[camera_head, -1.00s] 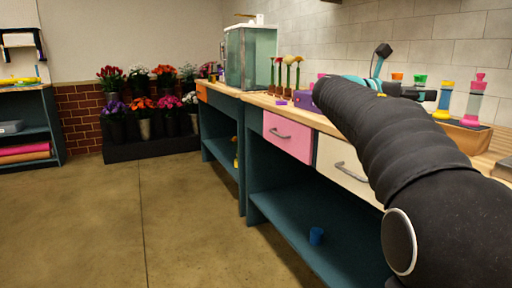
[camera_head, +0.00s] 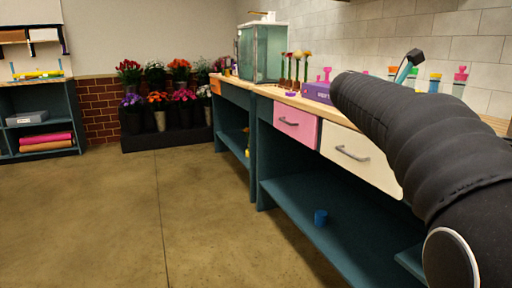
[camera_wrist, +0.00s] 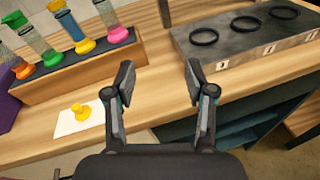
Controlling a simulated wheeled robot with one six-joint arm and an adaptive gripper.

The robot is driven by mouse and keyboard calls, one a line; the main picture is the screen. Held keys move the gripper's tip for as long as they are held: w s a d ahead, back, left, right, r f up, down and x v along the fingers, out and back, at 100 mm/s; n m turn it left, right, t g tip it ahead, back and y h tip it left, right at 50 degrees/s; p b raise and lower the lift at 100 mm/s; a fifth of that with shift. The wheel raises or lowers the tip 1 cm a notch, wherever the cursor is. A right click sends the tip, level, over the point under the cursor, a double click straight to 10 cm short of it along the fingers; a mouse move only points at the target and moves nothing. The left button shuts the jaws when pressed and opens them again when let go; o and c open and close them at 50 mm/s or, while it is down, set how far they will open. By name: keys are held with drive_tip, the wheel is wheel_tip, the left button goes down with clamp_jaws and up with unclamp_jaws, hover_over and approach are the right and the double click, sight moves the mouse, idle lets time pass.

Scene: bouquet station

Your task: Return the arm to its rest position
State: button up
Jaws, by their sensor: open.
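My arm, in a black ribbed sleeve, reaches over the right side of the head view, above the workbench (camera_head: 330,108). In the wrist view my gripper (camera_wrist: 158,80) is open, with nothing between its two fingers. It hangs above the wooden benchtop (camera_wrist: 165,65).
Tubes with coloured caps stand in a wooden rack (camera_wrist: 75,78) left of the gripper. A yellow piece (camera_wrist: 80,110) lies on a white card (camera_wrist: 70,124). A grey block with black rings (camera_wrist: 245,40) is at right. Open floor (camera_head: 150,215) lies left of the bench.

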drive_tip(key=s+a+f+m+t+y, duration=0.1)
drive_tip(key=s+a+f+m+y, duration=0.4)
drive_tip(key=s+a+f, duration=0.3)
drive_tip(key=s+a+f+m+y, duration=0.5)
drive_tip(key=s+a+f+m, duration=0.2)
drive_tip(key=f, duration=0.6)
drive_tip(key=s+a+f+m+t+y, duration=0.1)
drive_tip(key=s+a+f+m+y, duration=0.5)
drive_tip(key=s+a+f, duration=0.3)
drive_tip(key=shift+s+f+t, duration=0.3)
drive_tip(key=shift+s+f, duration=0.6)
drive_tip(key=shift+s, duration=0.15)
